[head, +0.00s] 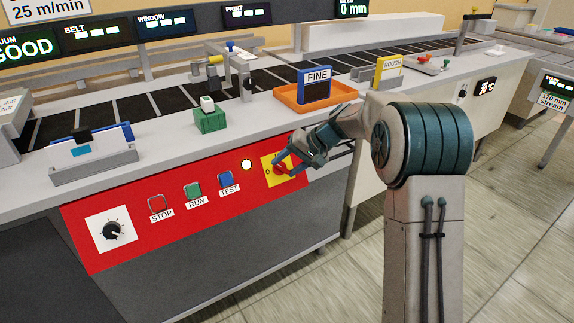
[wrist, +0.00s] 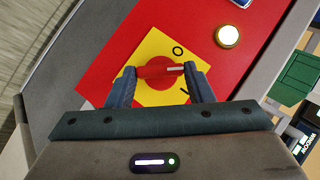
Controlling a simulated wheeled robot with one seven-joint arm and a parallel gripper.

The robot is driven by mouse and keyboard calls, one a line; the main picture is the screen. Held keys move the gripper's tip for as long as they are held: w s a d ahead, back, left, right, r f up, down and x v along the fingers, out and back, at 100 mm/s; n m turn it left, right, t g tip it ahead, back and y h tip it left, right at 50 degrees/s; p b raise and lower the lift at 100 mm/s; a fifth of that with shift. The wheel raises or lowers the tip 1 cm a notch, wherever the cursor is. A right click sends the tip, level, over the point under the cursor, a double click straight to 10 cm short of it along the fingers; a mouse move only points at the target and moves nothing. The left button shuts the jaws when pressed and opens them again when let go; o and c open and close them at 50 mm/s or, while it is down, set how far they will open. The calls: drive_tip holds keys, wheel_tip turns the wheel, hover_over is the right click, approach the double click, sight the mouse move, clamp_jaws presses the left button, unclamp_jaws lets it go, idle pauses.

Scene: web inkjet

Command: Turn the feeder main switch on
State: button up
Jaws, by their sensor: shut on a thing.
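The feeder main switch is a red rotary knob (head: 281,169) on a yellow square plate (head: 268,178) at the right end of the red panel. In the wrist view the knob (wrist: 155,72) has a bar handle with a white pointer line. The line points right, between the "O" mark above and the "I" mark below on the yellow plate (wrist: 160,42). My gripper (head: 284,161) is at the knob. In the wrist view its two fingers (wrist: 160,75) are closed on the ends of the bar handle, one on each side.
A lit round white lamp (head: 246,165) sits just left of the plate. Further left are the TEST (head: 226,179), RUN (head: 193,190) and STOP (head: 157,202) buttons and a black dial (head: 112,230). An orange tray (head: 290,97) with a FINE block stands on the ledge above.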

drive_tip(key=shift+o, duration=0.2)
drive_tip(key=m+y, duration=0.1)
drive_tip(key=m+y+b, duration=0.1)
drive_tip(key=m+y, duration=0.1)
drive_tip(key=shift+d+f+m+b, duration=0.3)
drive_tip(key=shift+f+b, duration=0.05)
drive_tip(key=shift+f+m+t+y+b, duration=0.1)
drive_tip(key=shift+m+t+y+b, duration=0.6)
drive_tip(key=shift+m, duration=0.6)
drive_tip(key=shift+c, duration=0.2)
drive_tip(key=shift+y, duration=0.3)
drive_tip(key=shift+s, duration=0.1)
drive_tip(key=o, duration=1)
drive_tip(key=p+v, duration=0.2)
drive_tip(key=v, duration=1.1)
drive_tip(key=shift+d+r, duration=0.2)
drive_tip(key=shift+d, duration=0.15)
drive_tip(key=shift+s, duration=0.1)
